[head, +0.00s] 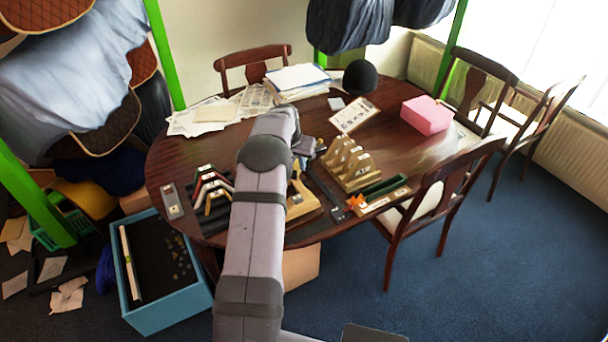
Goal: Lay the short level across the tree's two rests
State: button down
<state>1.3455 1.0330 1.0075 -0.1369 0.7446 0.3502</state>
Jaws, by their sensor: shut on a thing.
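My arm reaches up from the bottom and bends over the table. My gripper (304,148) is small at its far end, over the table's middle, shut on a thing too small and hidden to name. I cannot make out the short level for certain. A light wooden piece on a dark board (300,203) sits just right of my forearm, partly hidden by it; it may be the tree, but its two rests are not clear. A dark bar (322,188) runs down the table beside it.
A blue bin (165,314) stands front left. Chairs surround the table.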

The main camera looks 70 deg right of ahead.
jog(key=shift+w+d+r+n+t, duration=0.2)
jog(key=shift+w+r+n+t, duration=0.1)
jog(key=shift+n, duration=0.3)
jog(key=n+t, duration=0.1)
jog(key=n, duration=0.4)
jog(key=w+n+t+y, duration=0.1)
jog(key=n, duration=0.2)
jog(key=shift+a+r+t, duration=0.15)
jog(key=shift+t, duration=0.15)
jog(key=shift+f+b, duration=1.9)
jog(key=shift+f, duration=1.85)
jog(key=shift+s+a+f+b, duration=0.1)
jog(key=shift+f+b, duration=1.85)
jog(key=shift+b, duration=0.25)
dwell(0.4)
